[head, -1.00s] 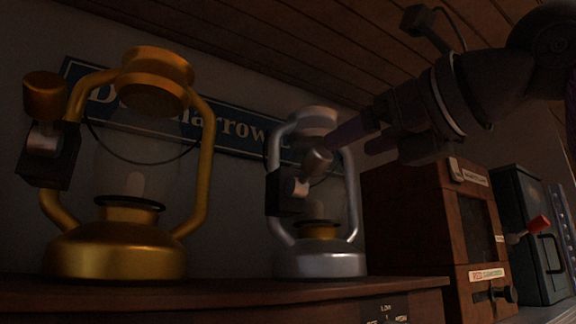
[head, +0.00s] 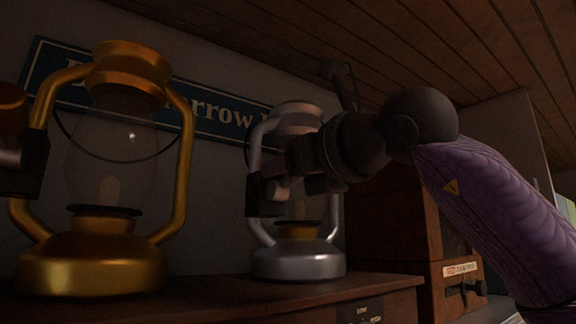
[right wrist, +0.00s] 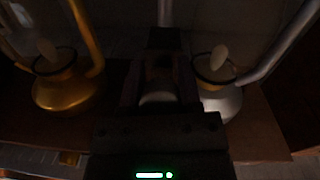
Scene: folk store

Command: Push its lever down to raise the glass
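The silver lantern (head: 299,264) stands on the wooden counter in the head view, with a dark lever box (head: 258,196) on its left side. My right gripper (head: 292,180) is in front of this lantern at the lever and hides its knob and part of the glass. In the right wrist view the fingers (right wrist: 160,84) stand apart, with a pale rounded thing between them, probably the lever's knob. Whether they touch it is too dark to tell. The brass lantern (head: 90,272) stands to the left, its own knob (head: 12,112) at the picture's edge. My left gripper is out of view.
The counter (head: 215,298) carries both lanterns. A brown wooden cabinet (head: 385,235) with a red-and-white label stands right of the silver lantern. A blue sign (head: 215,122) hangs on the wall behind. The counter front between the lanterns is clear.

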